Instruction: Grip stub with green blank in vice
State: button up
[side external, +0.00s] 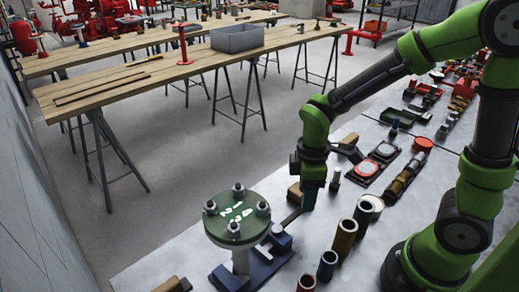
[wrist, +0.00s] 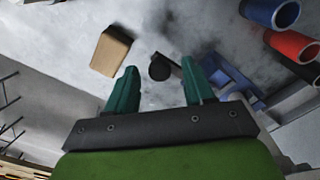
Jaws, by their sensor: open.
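The green blank (side external: 237,216) is a round flange with white markings and several bolts. It sits on top of a grey stub (side external: 241,262), which stands upright in the blue vice (side external: 272,262). A dark bar (side external: 292,218) reaches from the vice toward my gripper (side external: 309,202), which points down to the right of the blank. In the wrist view my gripper (wrist: 159,72) has its two green fingers apart. The bar's dark round end (wrist: 160,67) shows between the fingertips; contact cannot be told. The blue vice (wrist: 232,84) is partly behind the right finger.
A tan block (wrist: 111,51) lies left of the fingers in the wrist view. Dark trays with round parts (side external: 363,170) lie behind. A wooden trestle table (side external: 130,80) stands across the floor.

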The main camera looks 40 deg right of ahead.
grip_shut()
dwell(0.4)
jog(key=shift+w, duration=0.1)
jog(key=w+a+n, duration=0.2)
jog(key=w+n, duration=0.3)
jog(key=n, duration=0.2)
jog(key=shift+w+n, duration=0.3)
jog(key=shift+w, duration=0.1)
dwell(0.4)
